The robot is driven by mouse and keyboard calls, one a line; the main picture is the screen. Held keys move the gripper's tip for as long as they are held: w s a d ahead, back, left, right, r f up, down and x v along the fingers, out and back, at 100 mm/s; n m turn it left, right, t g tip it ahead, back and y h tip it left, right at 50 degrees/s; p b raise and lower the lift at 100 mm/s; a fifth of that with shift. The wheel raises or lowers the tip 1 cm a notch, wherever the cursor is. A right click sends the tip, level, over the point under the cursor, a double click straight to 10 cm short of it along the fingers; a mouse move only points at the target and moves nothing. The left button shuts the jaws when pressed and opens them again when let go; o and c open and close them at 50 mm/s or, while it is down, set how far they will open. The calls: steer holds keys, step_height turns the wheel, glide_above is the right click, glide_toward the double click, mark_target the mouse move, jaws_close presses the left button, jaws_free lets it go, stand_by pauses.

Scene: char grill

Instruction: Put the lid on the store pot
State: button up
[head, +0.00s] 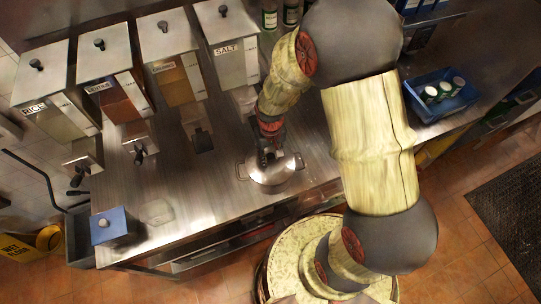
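A steel pot (273,186) with two side handles stands on the steel counter, toward its front edge, in the head view. A round, shiny metal lid (285,168) appears to cover its top; I cannot tell whether it is fully seated or held just above the rim. My gripper (267,159) points down at the middle of the lid, at or just over where a knob would be. The fingers are small and dark, and hide the lid's centre. I cannot tell whether they are closed on it.
Dispensers labelled rice (45,112), lentils (108,92) and salt (232,62), plus another (172,75), line the counter's back. A blue box (110,228) and a clear container (158,211) sit front left. A blue tray (455,105) with jars is at right. The counter's left middle is clear.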

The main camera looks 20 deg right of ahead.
steer(key=shift+o, duration=1.3)
step_height(320, 180, up, 19)
steer(key=p, duration=0.5)
steer(key=s+f+t+b, duration=0.3)
steer(key=s+t+b, duration=0.2)
steer(key=s+b, duration=0.9)
steer(key=shift+t+b, duration=0.3)
steer(key=shift+b, duration=4.2)
